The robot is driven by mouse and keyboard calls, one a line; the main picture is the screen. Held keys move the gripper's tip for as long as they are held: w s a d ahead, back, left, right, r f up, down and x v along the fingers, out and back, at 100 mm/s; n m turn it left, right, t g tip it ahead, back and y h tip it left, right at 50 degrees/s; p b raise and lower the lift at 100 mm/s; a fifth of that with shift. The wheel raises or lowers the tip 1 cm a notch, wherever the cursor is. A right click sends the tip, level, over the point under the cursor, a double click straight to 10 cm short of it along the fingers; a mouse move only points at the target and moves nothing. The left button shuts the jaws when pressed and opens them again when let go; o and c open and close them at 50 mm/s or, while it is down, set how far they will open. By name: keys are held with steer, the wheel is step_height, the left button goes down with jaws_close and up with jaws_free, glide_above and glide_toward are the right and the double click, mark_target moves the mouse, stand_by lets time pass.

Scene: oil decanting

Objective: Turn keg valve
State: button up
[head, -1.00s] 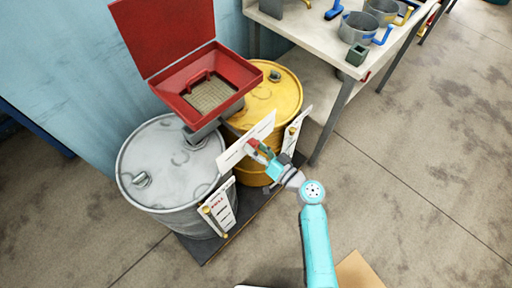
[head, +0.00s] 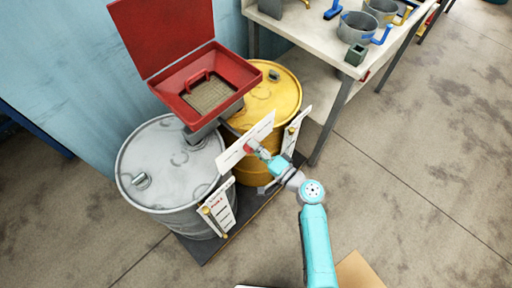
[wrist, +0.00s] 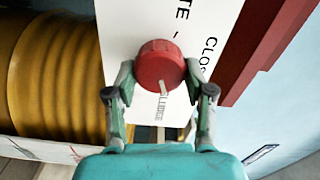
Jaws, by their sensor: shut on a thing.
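The keg valve shows as a round red knob (wrist: 160,66) in front of a white sign panel (wrist: 124,18) with printed words, partly covered, such as "CLOS" and "LUDGE". In the wrist view, my gripper (wrist: 160,84) has one finger on each side of the knob and is shut on it. A pale pointer mark lies at the knob's lower edge. In the head view the knob (head: 250,146) is small at the sign's front, with my gripper (head: 259,152) against it. The yellow keg (head: 275,88) stands behind the sign.
A grey keg (head: 165,145) stands to the left, with a red open-lidded funnel box (head: 205,85) above both kegs. Upright label plates (head: 217,207) stand in front. A workbench (head: 330,45) with metal jugs is at the upper right.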

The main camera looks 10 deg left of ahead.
stand_by(0.4)
steer(key=o, duration=1.2)
steer(key=shift+c, duration=0.2)
steer(key=v, duration=1.2)
